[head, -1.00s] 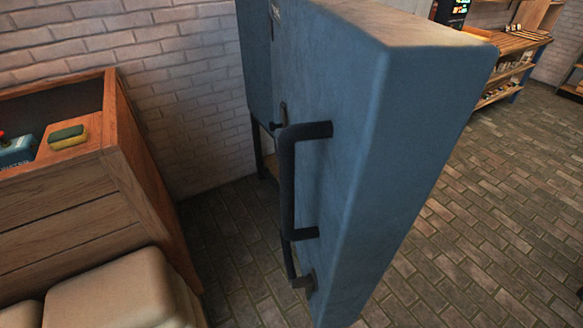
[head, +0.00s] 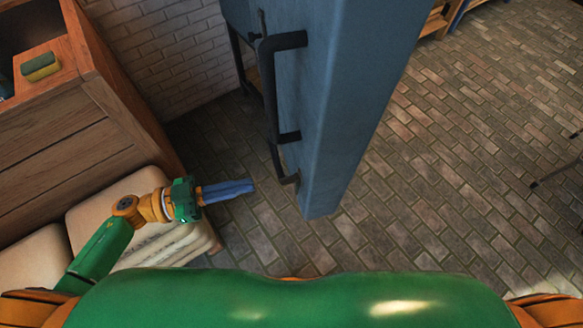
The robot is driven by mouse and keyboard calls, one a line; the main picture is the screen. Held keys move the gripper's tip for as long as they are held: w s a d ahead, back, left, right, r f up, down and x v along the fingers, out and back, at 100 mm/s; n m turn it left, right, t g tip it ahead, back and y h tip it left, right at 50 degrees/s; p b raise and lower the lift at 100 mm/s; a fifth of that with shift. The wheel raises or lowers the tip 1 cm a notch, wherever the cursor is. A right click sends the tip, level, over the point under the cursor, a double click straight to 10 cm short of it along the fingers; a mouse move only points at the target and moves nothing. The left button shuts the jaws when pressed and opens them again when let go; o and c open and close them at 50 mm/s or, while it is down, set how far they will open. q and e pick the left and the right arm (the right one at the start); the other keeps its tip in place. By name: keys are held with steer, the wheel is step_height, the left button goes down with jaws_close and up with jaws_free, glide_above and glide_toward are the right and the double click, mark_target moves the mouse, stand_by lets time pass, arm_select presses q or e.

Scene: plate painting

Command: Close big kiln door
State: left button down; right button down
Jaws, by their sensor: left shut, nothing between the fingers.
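The big blue kiln door (head: 345,110) stands open, its thick edge toward me, in the upper middle of the head view. A dark bar handle (head: 270,95) is on its left face. The kiln body (head: 236,15) shows only in part behind the door. My left gripper (head: 250,187) is shut and empty, pointing right, below and left of the door's lower end. It looks apart from the handle and the door. My right gripper is not in view.
A wooden cabinet (head: 60,120) with a sponge (head: 40,66) on it stands at the left. Pale sacks or cushions (head: 40,262) lie in front of it, close to my left arm. The brick floor (head: 460,150) right of the door is largely clear.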

mark_target(306, 171)
arm_select(q)
steer(key=p+x, duration=0.2)
steer(key=x, duration=0.7)
steer(key=shift+w+d+r, duration=0.1)
steer(key=shift+d, duration=0.3)
steer(key=shift+w+d, duration=0.15)
steer(key=shift+d, duration=0.15)
